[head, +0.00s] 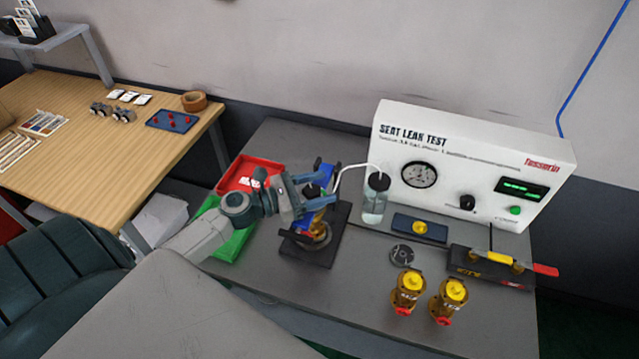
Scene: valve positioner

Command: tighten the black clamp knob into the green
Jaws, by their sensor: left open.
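My left gripper (328,190) reaches in from the left over the blue clamp fixture (302,221) on its black base plate (327,252). Its blue-grey fingers are apart, one on each side of a small dark part that looks like the black clamp knob (313,191). I cannot tell whether the fingers touch it. A brass-coloured valve (319,232) sits in the fixture under the gripper. The gripper hides part of the fixture, and no green mark on the clamp can be made out. My right gripper is not in view.
The white seat leak test panel (450,150) stands behind, with a gauge and black dial. A liquid bottle (375,200) with a tube is right of the fixture. Two yellow-topped valves (408,290) stand front right. Red (235,180) and green (232,246) trays lie left.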

